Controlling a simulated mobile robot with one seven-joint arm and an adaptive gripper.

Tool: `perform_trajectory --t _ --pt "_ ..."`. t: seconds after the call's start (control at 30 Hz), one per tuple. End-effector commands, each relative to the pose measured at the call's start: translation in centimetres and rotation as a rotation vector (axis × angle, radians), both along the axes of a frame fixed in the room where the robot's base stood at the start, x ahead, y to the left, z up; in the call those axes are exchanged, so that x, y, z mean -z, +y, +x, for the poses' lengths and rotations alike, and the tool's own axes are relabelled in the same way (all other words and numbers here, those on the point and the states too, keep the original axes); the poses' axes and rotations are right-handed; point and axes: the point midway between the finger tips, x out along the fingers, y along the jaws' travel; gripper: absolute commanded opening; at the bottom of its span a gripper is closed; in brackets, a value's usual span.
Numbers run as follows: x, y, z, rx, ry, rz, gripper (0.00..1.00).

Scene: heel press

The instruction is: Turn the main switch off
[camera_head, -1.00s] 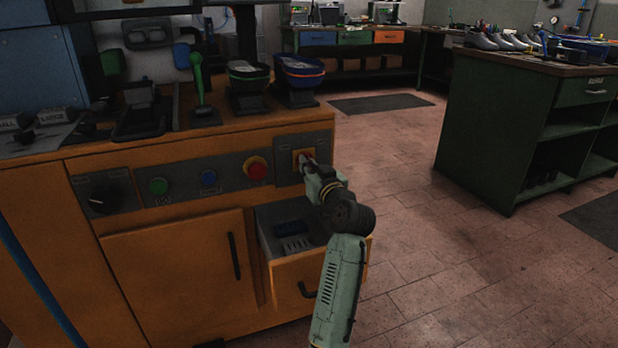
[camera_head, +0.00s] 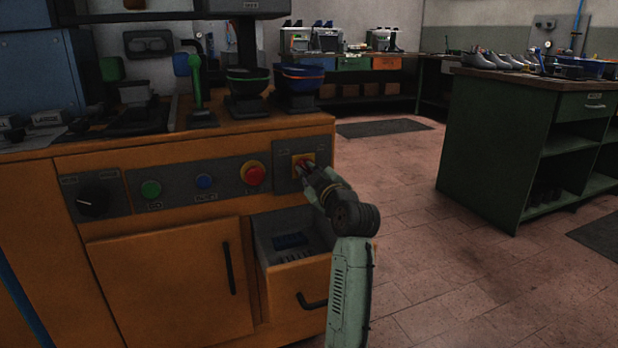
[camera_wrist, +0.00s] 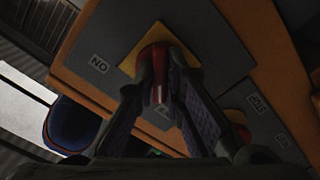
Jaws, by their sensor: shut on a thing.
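The main switch (camera_wrist: 157,62) is a red knob on a yellow plate, set in a grey panel with an ON label in the wrist view. In the head view the switch's yellow plate (camera_head: 303,158) shows at the right end of the orange machine's front, partly behind my gripper. My gripper (camera_wrist: 160,88) has its two fingers on either side of the red knob and is shut on it. In the head view my gripper (camera_head: 307,178) reaches the panel from the front right.
Left of the switch are a red button (camera_head: 253,173), a blue button (camera_head: 204,181), a green button (camera_head: 151,188) and a black dial (camera_head: 93,201). Below, a drawer (camera_head: 303,290) stands open near my arm. A green bench (camera_head: 478,150) stands right, with free floor between.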

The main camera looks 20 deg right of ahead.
Motion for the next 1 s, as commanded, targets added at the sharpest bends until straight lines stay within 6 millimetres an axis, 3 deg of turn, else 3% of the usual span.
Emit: perform_trajectory --t 0.63,0.67,1.0 --pt "-0.16 0.01 0.02 0.000 -0.005 -0.054 0.00" --pt "-0.16 0.01 0.02 0.000 -0.005 -0.054 0.11" --pt "-0.07 0.01 0.01 0.000 -0.003 -0.052 0.31"
